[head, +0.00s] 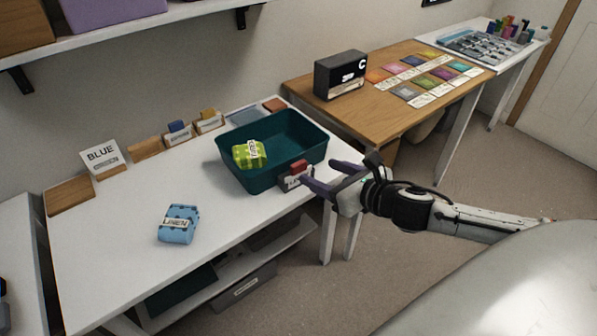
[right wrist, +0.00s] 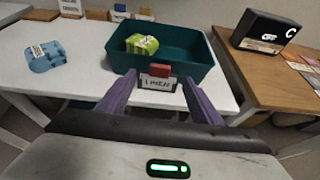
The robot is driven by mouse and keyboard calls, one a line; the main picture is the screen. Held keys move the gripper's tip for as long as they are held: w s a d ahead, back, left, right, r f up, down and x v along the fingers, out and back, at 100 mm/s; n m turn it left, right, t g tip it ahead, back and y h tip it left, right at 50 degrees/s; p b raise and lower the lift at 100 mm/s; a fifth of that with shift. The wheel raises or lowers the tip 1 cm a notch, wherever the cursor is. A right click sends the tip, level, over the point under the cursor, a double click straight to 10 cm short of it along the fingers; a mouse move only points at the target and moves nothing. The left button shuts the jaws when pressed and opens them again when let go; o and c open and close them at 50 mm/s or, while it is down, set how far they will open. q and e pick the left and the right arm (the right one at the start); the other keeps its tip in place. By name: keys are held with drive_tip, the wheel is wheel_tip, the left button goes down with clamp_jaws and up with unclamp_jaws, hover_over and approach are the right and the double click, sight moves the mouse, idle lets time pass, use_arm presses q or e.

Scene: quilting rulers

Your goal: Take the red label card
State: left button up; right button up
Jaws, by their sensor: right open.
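The red label card (head: 297,169) is a white card lettered in black with a red block on top, at the front wall of the teal bin (head: 258,187). In the right wrist view the red label card (right wrist: 158,84) reads like "LINEN". I cannot tell whether it stands on the table or hangs on the bin. My right gripper (head: 318,176) is open, its purple fingers pointing at the card. In the right wrist view the fingers (right wrist: 159,92) lie to either side of the card, with gaps showing. My left gripper is out of view.
A green fabric bundle (head: 248,154) lies in the bin. A blue bundle (head: 178,224) lies on the white table (head: 110,262). Small card holders, including a BLUE sign (head: 101,157), line the back edge. A black box (head: 340,75) stands on the wooden table.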

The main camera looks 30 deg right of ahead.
sight(300, 165)
drive_tip(key=x, duration=0.8)
drive_tip(key=shift+w+d+f, duration=0.1)
drive_tip(key=shift+w+f, duration=0.05)
drive_tip(key=shift+f, duration=0.2)
